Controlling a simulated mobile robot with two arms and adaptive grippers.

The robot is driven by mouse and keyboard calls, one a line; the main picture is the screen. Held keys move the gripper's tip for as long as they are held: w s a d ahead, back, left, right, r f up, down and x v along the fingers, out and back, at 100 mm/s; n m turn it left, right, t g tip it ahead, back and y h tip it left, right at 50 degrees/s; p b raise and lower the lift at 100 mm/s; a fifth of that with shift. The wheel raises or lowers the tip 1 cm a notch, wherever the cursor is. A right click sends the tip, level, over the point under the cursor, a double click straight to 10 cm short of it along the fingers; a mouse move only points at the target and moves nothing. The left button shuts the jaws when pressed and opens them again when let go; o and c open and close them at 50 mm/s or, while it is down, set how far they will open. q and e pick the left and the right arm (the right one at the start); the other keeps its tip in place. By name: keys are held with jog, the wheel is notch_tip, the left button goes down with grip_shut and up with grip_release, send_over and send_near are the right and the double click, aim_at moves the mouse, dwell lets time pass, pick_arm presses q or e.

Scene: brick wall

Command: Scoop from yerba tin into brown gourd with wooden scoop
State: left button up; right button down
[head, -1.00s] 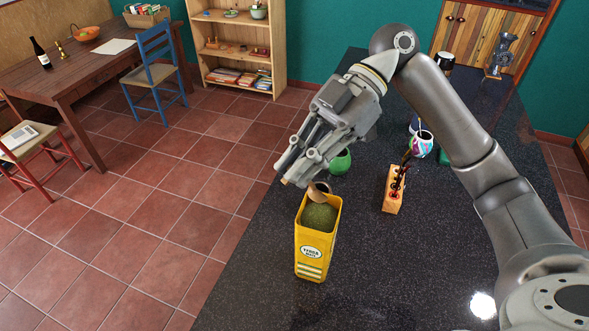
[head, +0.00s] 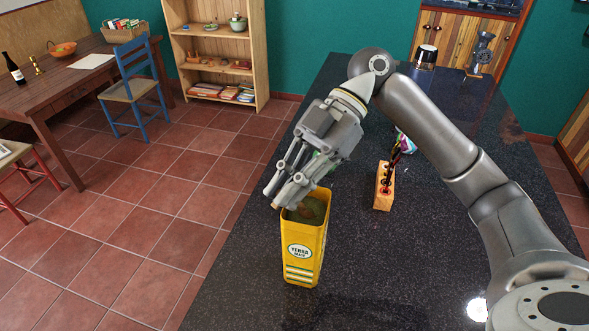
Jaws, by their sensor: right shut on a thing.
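The yellow yerba tin (head: 303,255) stands upright and open on the dark counter, with green yerba (head: 317,207) inside. My right gripper (head: 279,194) is over the left side of the tin's mouth, shut on the wooden scoop. Little of the scoop can be made out; its bowl appears to be down inside the tin's mouth. The brown gourd cannot be made out; my gripper and the tin cover the area behind the tin. My left gripper is not in view.
A wooden block holding straws (head: 383,191) stands right of the tin. A colourful gourd (head: 405,143) is behind it, partly hidden by my arm. The speckled counter (head: 400,270) is clear in front. Its left edge runs close to the tin.

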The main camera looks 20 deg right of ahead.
jog(key=h, duration=0.1)
jog(key=a+h, duration=0.1)
jog(key=t, duration=0.1)
jog(key=shift+s+a+f+h+p, duration=0.3)
jog(key=shift+a+f+h+p, duration=0.05)
jog(key=shift+f+h+p, duration=0.05)
jog(key=s+a+r+t+h+p, duration=0.2)
jog(key=a+r+h+p, duration=0.3)
jog(key=p, duration=0.6)
jog(key=shift+a+r+h, duration=0.25)
jog(key=shift+r+h, duration=0.3)
jog(key=shift+h, duration=0.65)
jog(key=shift+w+a, duration=0.1)
jog(key=shift+a, duration=0.05)
jog(key=shift+w, duration=0.15)
